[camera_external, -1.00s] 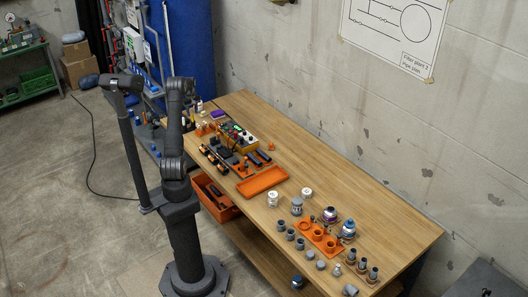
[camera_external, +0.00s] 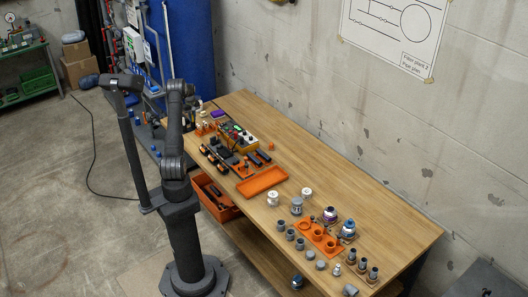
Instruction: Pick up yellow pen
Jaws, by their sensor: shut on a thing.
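I cannot make out a yellow pen in the external view; any pen there is hidden or too small to tell. My arm (camera_external: 173,140) stands upright at the left end of the wooden workbench (camera_external: 380,215). Its upper links cover part of the bench's far left corner. My gripper is hidden behind these links, so its jaws and anything in them do not show. A small orange holder (camera_external: 202,129) with small items stands just right of my arm.
A purple box (camera_external: 218,114), a multi-coloured device (camera_external: 237,134) and dark-handled tools (camera_external: 214,158) crowd the bench's left end. An empty orange tray (camera_external: 262,181) lies nearer the middle. Grey fittings (camera_external: 300,243) and an orange rack (camera_external: 318,237) fill the front right. The bench's back strip is clear.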

